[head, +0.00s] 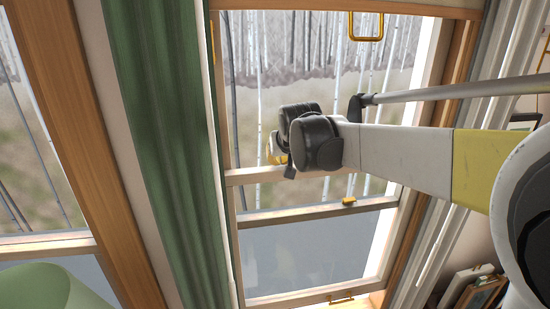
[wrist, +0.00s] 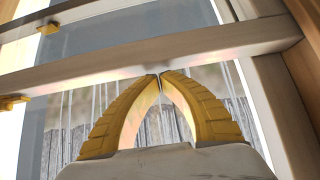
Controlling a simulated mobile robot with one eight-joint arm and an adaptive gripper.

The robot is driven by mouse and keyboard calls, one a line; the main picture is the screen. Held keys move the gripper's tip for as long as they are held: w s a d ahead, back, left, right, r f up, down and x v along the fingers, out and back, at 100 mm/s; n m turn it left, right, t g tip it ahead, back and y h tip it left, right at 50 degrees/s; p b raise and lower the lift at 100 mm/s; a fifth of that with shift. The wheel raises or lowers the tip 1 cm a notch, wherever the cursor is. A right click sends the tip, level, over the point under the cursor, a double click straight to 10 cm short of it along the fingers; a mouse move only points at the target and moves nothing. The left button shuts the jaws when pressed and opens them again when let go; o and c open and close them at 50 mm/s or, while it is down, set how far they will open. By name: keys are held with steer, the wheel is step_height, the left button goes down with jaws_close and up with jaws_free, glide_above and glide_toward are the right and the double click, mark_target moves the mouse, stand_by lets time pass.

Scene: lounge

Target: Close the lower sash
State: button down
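The window's lower sash has a pale bottom rail (head: 300,297) with a small brass pull (head: 341,298), low in the head view. A pale crossrail (head: 290,216) with a brass catch (head: 348,201) spans the middle, and a second crossrail (head: 250,175) lies just above it. My gripper (head: 273,156) is at that upper crossrail, mostly hidden by my own wrist. In the wrist view its yellow fingers (wrist: 159,77) meet at the tips, with nothing seen between them. The tips are at the lower edge of a pale rail (wrist: 110,73); I cannot tell whether they touch it.
A green curtain (head: 165,130) hangs left of the window. A brass loop (head: 367,27) shows at the top. A green rounded object (head: 45,287) is at the bottom left. Framed items (head: 475,288) stand at the lower right.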

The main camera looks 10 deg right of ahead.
mark_target(281, 204)
step_height(281, 204, down, 21)
steer(key=b, duration=1.3)
steer(key=shift+r, duration=0.2)
steer(key=r+p, duration=0.2)
steer(key=r, duration=0.3)
steer(key=shift+s+r+p, duration=0.1)
steer(key=shift+s+p, duration=0.2)
steer(key=shift+p, duration=0.1)
steer(key=v, duration=0.8)
steer(key=s+d+f+g+b, duration=0.1)
steer(key=s+f+b, duration=1)
steer(key=s+f, duration=0.3)
steer(key=s+d+f+g+b, duration=0.1)
steer(key=s+d+f+b, duration=0.1)
steer(key=s+f+b, duration=1)
step_height(281, 204, down, 7)
steer(key=shift+s+d+f, duration=0.15)
steer(key=shift+s+f, duration=0.1)
steer(key=shift+s, duration=0.85)
